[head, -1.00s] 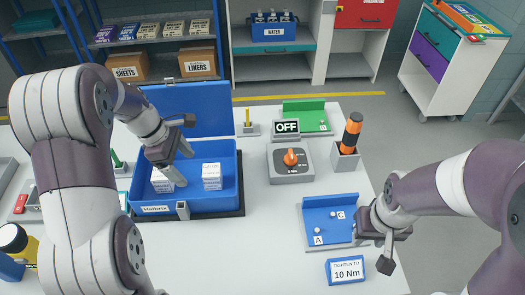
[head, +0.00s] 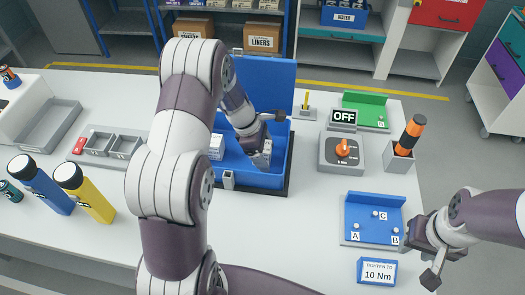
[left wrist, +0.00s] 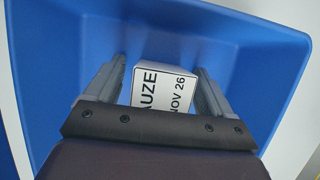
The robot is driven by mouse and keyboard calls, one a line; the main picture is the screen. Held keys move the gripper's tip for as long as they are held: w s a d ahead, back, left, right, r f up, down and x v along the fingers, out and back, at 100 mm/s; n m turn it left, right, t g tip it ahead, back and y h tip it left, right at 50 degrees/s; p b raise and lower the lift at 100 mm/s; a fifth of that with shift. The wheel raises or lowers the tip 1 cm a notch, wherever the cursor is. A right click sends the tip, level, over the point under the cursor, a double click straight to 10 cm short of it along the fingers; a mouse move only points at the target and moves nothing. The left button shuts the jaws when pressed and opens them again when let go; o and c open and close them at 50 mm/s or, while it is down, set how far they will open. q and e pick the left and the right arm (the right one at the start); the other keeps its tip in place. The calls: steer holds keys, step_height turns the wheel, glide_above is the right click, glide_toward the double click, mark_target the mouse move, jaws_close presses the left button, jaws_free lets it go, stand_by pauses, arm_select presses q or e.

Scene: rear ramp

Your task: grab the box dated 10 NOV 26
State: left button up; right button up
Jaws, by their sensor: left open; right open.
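The open blue bin (head: 280,178) holds two white boxes. One white box (head: 217,147) stands at the bin's left, partly behind my left arm. My left gripper (head: 261,158) is open and lowered into the bin's right part, at the other box. In the left wrist view this white box (left wrist: 163,88) lies between the open fingers; its label shows "AUZE" and "NOV 26". The day in front of the month is hidden. I cannot tell whether the fingers touch the box. My right gripper (head: 432,262) is open and empty at the right edge of the table.
The bin's raised lid (head: 268,85) stands behind it. To the right are a grey switch box (head: 342,155) under an OFF sign (head: 343,117), a blue fixture (head: 374,222) and a 10 Nm sign (head: 377,271). Blue (head: 40,183) and yellow (head: 84,190) bottles are at the left.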

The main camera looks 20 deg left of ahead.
arm_select(q)
steer(key=c, duration=1.1)
